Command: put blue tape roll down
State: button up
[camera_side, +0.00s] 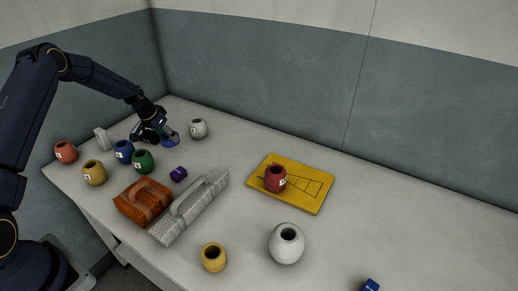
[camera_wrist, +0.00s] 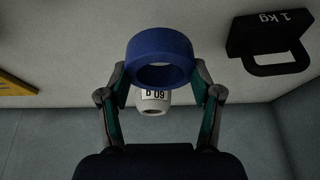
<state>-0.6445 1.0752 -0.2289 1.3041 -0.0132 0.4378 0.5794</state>
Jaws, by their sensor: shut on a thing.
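The blue tape roll (camera_wrist: 160,50) is between the fingertips of my gripper (camera_wrist: 160,80) in the wrist view. My gripper is shut on it. In the side view my gripper (camera_side: 154,131) is low over the back left part of the table, and the blue tape roll (camera_side: 169,140) shows at its right side. I cannot tell whether the roll touches the table.
A white labelled pot (camera_side: 198,128) stands right of my gripper. Blue (camera_side: 123,150) and green (camera_side: 143,161) pots and a purple cube (camera_side: 178,174) stand nearby in front. A yellow board (camera_side: 310,190) holds a red pot (camera_side: 275,178). A black 1 kg weight (camera_wrist: 270,40) shows in the wrist view.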

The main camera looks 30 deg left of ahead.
jog(key=shift+w+a+f, duration=0.25)
jog(key=shift+w+f, duration=0.45)
jog(key=shift+f, duration=1.7)
jog(key=o, duration=1.2)
jog(key=shift+f, duration=0.1)
jog(key=shift+c, duration=0.2)
